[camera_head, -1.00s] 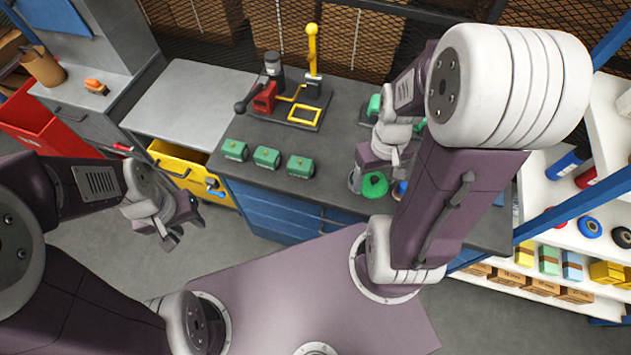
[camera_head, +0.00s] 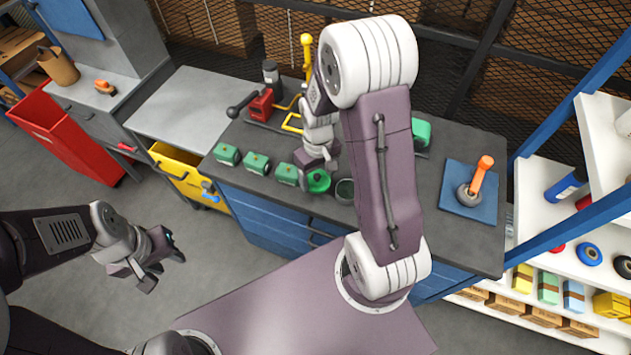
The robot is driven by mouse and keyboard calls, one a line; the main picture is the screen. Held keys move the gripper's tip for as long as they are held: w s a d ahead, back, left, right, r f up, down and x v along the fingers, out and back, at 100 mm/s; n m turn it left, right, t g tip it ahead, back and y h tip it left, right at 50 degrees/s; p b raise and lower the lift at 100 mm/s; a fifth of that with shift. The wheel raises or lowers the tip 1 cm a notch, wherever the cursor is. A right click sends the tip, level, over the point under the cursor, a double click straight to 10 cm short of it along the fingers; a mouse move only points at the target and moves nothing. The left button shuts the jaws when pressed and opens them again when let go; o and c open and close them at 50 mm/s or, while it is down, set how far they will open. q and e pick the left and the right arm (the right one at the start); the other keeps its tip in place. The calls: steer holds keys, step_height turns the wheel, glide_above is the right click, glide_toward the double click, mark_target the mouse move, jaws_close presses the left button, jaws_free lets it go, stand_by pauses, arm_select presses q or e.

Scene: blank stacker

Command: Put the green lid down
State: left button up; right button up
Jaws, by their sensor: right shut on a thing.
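I cannot tell whether the lid touches the bench top. A dark grey round cup (camera_head: 345,190) stands just right of the lid. My left gripper (camera_head: 164,270) is open and empty, low over the floor, in front of the yellow drawer.
Several green boxes (camera_head: 257,163) stand in a row left of the lid, the nearest very close to it. Behind is a red and yellow press (camera_head: 262,105). A blue mat (camera_head: 477,208) with an orange-handled tool (camera_head: 478,182) lies at the right. My right arm hides the middle bench.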

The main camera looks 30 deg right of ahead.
mark_target(315, 183)
steer(key=shift+w+a+f, duration=0.15)
steer(key=shift+w+f, duration=0.2)
steer(key=shift+w, duration=0.25)
steer(key=f, duration=0.3)
steer(key=shift+s+f, duration=0.15)
steer(key=shift+s, duration=0.15)
steer(key=shift+w+f, duration=0.25)
steer(key=shift+f, duration=0.1)
steer(key=shift+s+f, duration=0.15)
steer(key=o, duration=1.3)
